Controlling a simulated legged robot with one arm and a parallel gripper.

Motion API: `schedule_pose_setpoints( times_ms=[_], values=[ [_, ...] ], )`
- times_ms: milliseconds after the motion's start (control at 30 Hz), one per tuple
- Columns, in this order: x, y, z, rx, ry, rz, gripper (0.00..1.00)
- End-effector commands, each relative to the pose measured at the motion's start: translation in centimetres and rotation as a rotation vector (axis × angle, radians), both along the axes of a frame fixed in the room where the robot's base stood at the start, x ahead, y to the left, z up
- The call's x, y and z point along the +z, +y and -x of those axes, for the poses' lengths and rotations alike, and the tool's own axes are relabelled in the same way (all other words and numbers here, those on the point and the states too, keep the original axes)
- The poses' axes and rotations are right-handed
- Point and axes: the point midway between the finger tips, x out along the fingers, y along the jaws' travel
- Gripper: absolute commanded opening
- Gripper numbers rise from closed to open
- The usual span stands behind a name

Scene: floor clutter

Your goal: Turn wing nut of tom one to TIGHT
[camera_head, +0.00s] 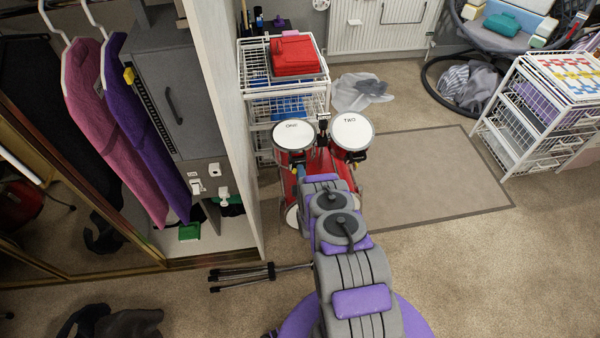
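The drum labelled ONE (293,134) is a red tom with a white head, at the upper middle of the view. A second red tom labelled TWO (351,132) stands just to its right. Both sit above a larger red drum body (291,190), partly covered by my grey and purple arm. My arm reaches forward from the bottom of the view to just below the toms. I cannot make out its gripper, which is hidden by the arm links. The wing nut of tom one is too small or hidden to tell, so its setting cannot be read.
A white wire rack (245,88) with a red folded item stands behind the toms. An open wardrobe with hanging clothes is at left. Dark rods (240,278) show left of my arm. A grey mat (430,175) and carpet are clear at right, before a white drawer unit (505,120).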

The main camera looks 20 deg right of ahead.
Motion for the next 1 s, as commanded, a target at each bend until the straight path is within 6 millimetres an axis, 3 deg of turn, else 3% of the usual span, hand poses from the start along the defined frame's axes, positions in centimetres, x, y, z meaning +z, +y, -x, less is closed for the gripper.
schedule_pose_setpoints(
  times_ms=[200,600,1000],
  values=[
    [-0.02,0.0,-0.02,0.001,0.001,-0.001,0.37],
    [-0.07,-0.2,0.0,-0.001,0.001,-0.002,0.0],
    [0.01,-0.33,0.04,-0.004,-0.014,-0.05,0.0]
  ],
)
